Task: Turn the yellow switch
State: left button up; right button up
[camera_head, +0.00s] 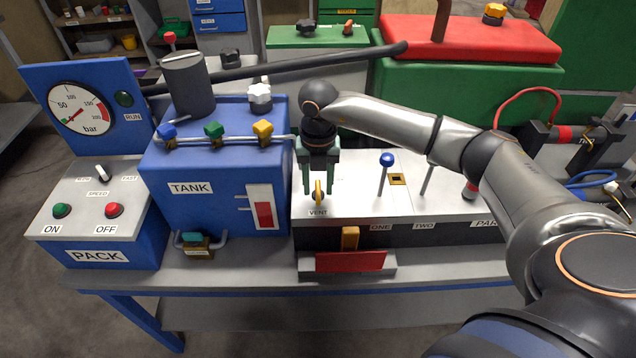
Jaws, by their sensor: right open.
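A small upright yellow switch (318,191) stands on the light grey top of a panel box (350,205), just behind the label VENT. My right gripper (321,187) points down over it with its two green fingers apart. In the picture the switch shows between the fingertips. A gap shows on each side, and I cannot tell whether either finger touches it. My left gripper is out of view.
Right of the switch stand a blue-knobbed lever (387,160) and another lever. Left is the blue TANK box (190,210) with blue, green and yellow valve handles (262,131).

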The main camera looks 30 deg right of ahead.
aim_at(318, 188)
jog(key=shift+r, duration=0.1)
notch_tip(318, 188, up, 12)
jog(key=shift+r+b, duration=0.15)
jog(key=shift+b, duration=0.25)
dwell(0.5)
